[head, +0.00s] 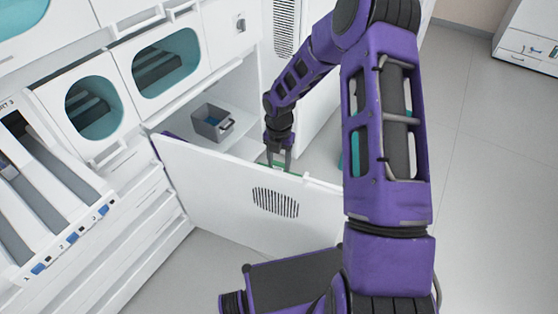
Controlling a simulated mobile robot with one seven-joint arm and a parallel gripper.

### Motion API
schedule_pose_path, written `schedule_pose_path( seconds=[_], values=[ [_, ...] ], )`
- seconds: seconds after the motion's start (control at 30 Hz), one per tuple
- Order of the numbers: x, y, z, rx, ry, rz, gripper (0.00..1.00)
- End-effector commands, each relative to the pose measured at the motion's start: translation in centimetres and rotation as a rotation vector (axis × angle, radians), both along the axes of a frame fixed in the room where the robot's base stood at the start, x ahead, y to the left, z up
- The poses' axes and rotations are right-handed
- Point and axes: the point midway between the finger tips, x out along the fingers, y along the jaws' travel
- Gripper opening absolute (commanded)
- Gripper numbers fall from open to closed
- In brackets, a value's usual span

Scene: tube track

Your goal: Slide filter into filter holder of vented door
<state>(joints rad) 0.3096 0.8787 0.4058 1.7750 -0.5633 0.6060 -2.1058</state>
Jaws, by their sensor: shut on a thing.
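The vented door (215,190) is a white panel swung open, with a patch of dark slots (275,202) on the face towards me. My gripper (278,160) points down just behind the door's top edge. It is shut on the filter (292,172), of which only a thin green strip shows above that edge. The rest of the filter is hidden behind the door. The filter holder is not visible; the door's far face is turned away from me. I cannot tell whether the filter touches the holder.
A grey bin (212,122) with a handle stands in the open compartment behind the door. White cabinets with teal windows (165,63) line the left. A sloped rack (50,190) is at far left. My purple arm covers the right of the door.

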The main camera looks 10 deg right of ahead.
Motion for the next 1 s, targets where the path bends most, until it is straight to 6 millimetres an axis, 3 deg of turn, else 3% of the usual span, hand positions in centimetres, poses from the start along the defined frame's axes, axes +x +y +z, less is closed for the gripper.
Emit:
schedule_pose_path(
  seconds=[1.0],
  values=[
    [0.0,0.0,-1.8,0.000,-0.001,0.000,0.00]
  ],
)
